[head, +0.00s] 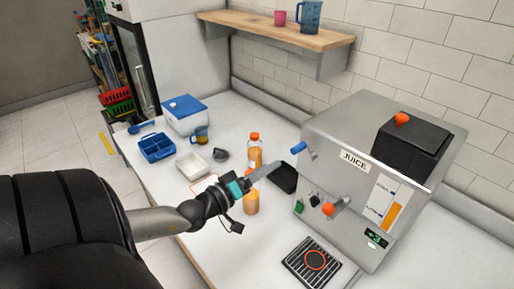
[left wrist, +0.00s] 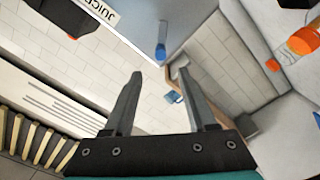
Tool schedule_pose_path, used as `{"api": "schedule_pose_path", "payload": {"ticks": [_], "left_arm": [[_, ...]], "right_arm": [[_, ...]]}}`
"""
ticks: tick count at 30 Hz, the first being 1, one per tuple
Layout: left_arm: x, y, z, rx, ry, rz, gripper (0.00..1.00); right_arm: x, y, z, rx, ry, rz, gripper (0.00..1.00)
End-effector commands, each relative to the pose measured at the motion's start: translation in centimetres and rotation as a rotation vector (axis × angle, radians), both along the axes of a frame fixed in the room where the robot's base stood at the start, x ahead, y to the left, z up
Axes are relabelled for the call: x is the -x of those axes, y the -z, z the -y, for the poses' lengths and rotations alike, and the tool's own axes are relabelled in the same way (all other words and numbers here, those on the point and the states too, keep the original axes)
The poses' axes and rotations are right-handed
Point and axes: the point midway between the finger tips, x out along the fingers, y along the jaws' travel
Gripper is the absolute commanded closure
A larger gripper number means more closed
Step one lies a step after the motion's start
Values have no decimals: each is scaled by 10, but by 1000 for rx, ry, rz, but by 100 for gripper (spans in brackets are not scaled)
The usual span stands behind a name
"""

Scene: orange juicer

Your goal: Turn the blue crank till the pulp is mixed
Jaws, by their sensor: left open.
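The silver juicer (head: 345,150), labelled JUICE, stands on the counter at the right. Its blue crank (head: 298,148) sticks out from the upper left of its front. In the left wrist view the blue crank (left wrist: 161,50) shows end-on, beyond and between my fingertips. My left gripper (head: 268,170) is open and empty, just left of and below the crank in the picture and apart from it. In the left wrist view my left gripper (left wrist: 160,76) has its two fingers spread. The pulp is not visible. My right gripper is out of view.
Orange-capped juice bottles (head: 255,146) stand by my gripper. A black drip grid (head: 311,262) lies before the juicer. An orange knob (head: 328,209) sits lower on its front. A white tray (head: 193,166), a blue caddy (head: 156,147) and a cooler (head: 185,115) stand farther back. A shelf (head: 275,32) hangs above.

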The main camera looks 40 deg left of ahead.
Motion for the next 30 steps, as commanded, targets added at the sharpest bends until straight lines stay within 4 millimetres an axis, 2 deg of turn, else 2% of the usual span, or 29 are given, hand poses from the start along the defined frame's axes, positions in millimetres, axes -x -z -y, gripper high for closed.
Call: {"api": "schedule_pose_path", "payload": {"ticks": [3,9,30], "left_arm": [[13,1,-1,-1,1,-2,43],[24,0,-2,-1,1,1,43],[26,0,-2,0,0,1,43]], "right_arm": [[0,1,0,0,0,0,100],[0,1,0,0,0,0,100],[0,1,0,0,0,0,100]]}}
